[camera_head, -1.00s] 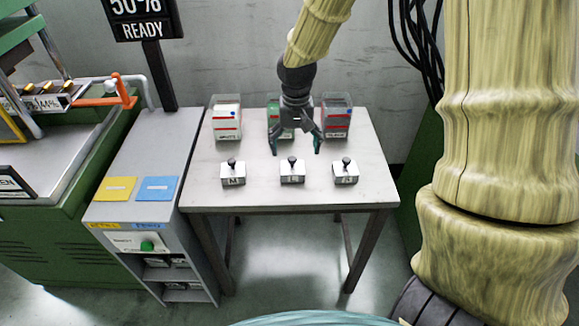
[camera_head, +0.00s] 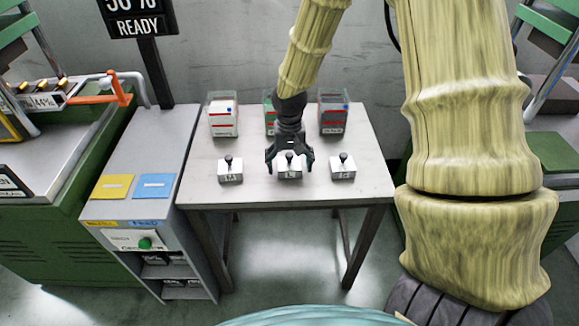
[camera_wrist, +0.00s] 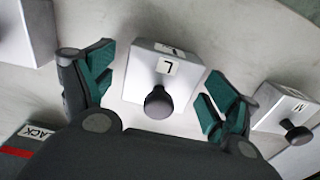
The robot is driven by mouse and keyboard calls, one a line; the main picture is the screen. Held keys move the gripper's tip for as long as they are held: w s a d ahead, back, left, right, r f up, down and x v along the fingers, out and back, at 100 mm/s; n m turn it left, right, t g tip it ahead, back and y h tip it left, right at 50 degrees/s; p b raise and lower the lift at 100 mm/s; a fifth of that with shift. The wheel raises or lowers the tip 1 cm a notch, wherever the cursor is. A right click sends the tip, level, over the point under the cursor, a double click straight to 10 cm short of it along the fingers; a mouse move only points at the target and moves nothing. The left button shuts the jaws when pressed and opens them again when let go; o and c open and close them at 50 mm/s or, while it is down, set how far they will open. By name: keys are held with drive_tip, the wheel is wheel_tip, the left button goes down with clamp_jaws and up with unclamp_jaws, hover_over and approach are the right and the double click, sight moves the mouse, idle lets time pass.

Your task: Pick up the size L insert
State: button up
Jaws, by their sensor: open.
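The size L insert (camera_wrist: 140,68) is a light metal block with a black round knob and an "L" label. In the wrist view it lies between the two green-padded fingers of my gripper (camera_wrist: 158,82), with a gap on either side. In the head view it is the middle block (camera_head: 289,174) on the table, partly hidden behind my gripper (camera_head: 290,168). My gripper is open, pointing down around the block and holding nothing.
A block marked M (camera_head: 230,176) stands to the left and another block (camera_head: 343,174) to the right on the table (camera_head: 215,193). Behind are a white-filled bin (camera_head: 223,118), a partly hidden green bin (camera_head: 270,115) and a dark-filled bin (camera_head: 333,115).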

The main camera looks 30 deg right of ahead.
drive_tip(key=shift+f, duration=0.15)
drive_tip(key=c, duration=1.6)
drive_tip(key=shift+r, duration=0.2)
